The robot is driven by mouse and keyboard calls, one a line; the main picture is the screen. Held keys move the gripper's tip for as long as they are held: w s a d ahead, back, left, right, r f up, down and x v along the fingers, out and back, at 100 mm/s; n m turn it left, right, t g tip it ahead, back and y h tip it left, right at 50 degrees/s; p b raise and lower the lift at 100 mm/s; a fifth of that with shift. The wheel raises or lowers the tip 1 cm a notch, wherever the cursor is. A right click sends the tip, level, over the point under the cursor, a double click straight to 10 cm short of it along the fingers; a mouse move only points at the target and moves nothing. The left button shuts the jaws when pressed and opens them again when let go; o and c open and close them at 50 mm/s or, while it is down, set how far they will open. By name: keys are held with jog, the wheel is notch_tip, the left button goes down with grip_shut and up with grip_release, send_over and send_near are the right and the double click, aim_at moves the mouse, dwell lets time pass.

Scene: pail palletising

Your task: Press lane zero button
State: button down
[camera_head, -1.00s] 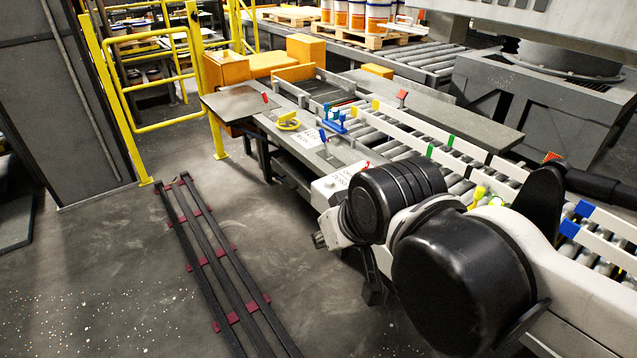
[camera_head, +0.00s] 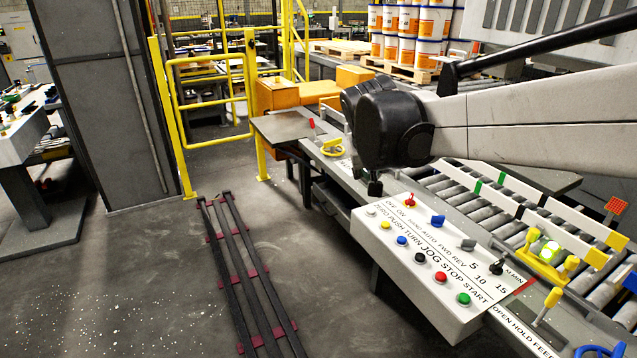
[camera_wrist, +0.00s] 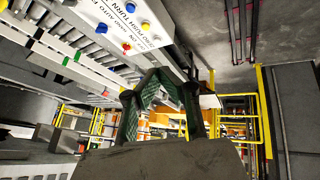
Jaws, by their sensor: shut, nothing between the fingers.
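A white control panel (camera_head: 430,262) slopes along the near side of the conveyor in the head view. Its lower row holds a white button (camera_head: 371,212) by the word ZERO, then yellow, blue, black, red and green buttons. Upper-row switches include a red one (camera_head: 410,202) and a blue one. My gripper (camera_wrist: 160,78) shows in the wrist view, shut and empty. The panel (camera_wrist: 112,22) is upside down beyond it there, with yellow (camera_wrist: 146,27) and blue buttons. In the head view my wrist hangs above the panel's far end, apart from the white button; the fingers are mostly hidden.
The roller conveyor (camera_head: 455,190) runs behind the panel, with coloured guide clamps and a yellow fixture (camera_head: 545,255). A yellow gate (camera_head: 205,110) and a grey column (camera_head: 105,100) stand left. Dark floor rails (camera_head: 245,270) lie on open floor.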

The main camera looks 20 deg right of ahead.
jog(key=w+d+f+m+g+h+b, duration=0.1)
jog(key=w+d+f, duration=0.3)
jog(key=w, duration=0.4)
jog(key=w+d+f+h+b, duration=0.1)
jog(key=w+d+f, duration=0.25)
jog(key=w, duration=0.45)
jog(key=m+g+h+b, duration=0.1)
jog(key=m+h+b, duration=0.1)
jog(key=h, duration=0.1)
send_over(370, 210)
notch_tip(370, 210, down, 12)
jog(key=shift+f, duration=0.1)
jog(key=shift+f+b, duration=2.2)
jog(key=shift+f, duration=2.1)
jog(key=shift+f, duration=0.15)
jog(key=shift+f+b, duration=0.25)
jog(key=shift+b, duration=0.15)
